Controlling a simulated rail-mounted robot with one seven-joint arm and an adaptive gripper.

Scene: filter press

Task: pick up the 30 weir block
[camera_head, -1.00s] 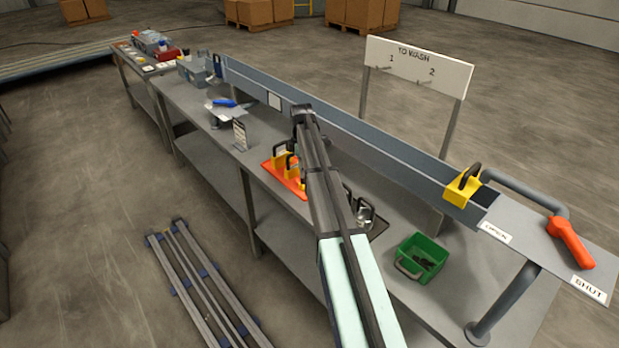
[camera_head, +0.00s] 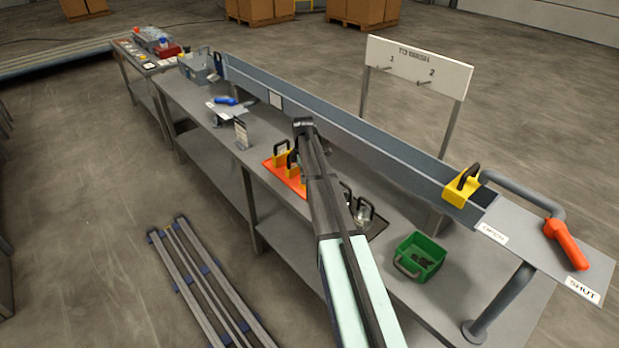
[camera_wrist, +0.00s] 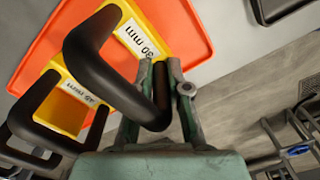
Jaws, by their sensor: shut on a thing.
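The 30 weir block (camera_wrist: 136,32) is yellow with a black loop handle and a white "30 mm" label, in the wrist view. It stands in the orange tray (camera_wrist: 195,30). My gripper (camera_wrist: 160,75) is shut on the block's black handle, with a finger on either side of the bar. A second yellow block (camera_wrist: 68,98) with a black handle stands beside it, its label hard to read. In the head view the orange tray (camera_head: 270,163) holds yellow blocks with black handles. My arm hides part of the tray and the gripper there.
A green bin (camera_head: 421,257) stands on the bench at right. A long grey channel (camera_head: 370,150) runs along the back, with another yellow block (camera_head: 462,187) at its right end near a red lever (camera_head: 567,243). Metal handled items (camera_head: 362,213) sit right of my arm.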

